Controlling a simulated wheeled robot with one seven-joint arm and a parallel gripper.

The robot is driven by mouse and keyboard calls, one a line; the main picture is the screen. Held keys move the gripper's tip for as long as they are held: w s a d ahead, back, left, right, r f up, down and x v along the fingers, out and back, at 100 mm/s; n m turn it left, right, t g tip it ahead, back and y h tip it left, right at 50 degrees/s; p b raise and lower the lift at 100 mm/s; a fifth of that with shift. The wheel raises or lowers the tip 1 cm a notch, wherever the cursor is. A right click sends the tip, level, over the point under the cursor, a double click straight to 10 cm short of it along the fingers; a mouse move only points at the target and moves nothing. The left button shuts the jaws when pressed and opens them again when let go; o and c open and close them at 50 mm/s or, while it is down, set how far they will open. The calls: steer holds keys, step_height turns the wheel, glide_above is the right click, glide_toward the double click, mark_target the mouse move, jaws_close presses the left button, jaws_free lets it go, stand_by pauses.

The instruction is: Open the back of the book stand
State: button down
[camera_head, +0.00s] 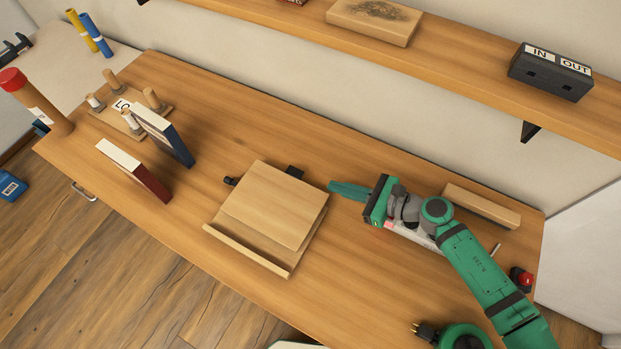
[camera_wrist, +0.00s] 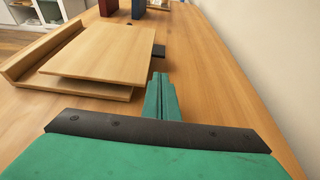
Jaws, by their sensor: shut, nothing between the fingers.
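The wooden book stand (camera_head: 275,206) lies on the desk with a ledge along its front edge. Its back panel (camera_head: 269,200) looks low, nearly flat over the base, with a narrow gap under its near edge in the wrist view (camera_wrist: 105,54). My green gripper (camera_head: 334,188) is shut and empty. It is just right of the stand's far right corner, apart from it in the head view. In the wrist view my closed fingers (camera_wrist: 160,80) point forward beside the panel's right edge. Whether they touch it cannot be told.
A red book (camera_head: 135,170) and a blue book (camera_head: 163,135) stand at the left near a wooden peg holder (camera_head: 131,122). A wooden block (camera_head: 481,206) lies behind my arm. A wall shelf (camera_head: 450,53) runs above. The desk between books and stand is clear.

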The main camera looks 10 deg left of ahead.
mark_target(311, 184)
steer(key=x, duration=0.9)
steer(key=shift+w+a+f, duration=0.1)
steer(key=shift+a, duration=0.05)
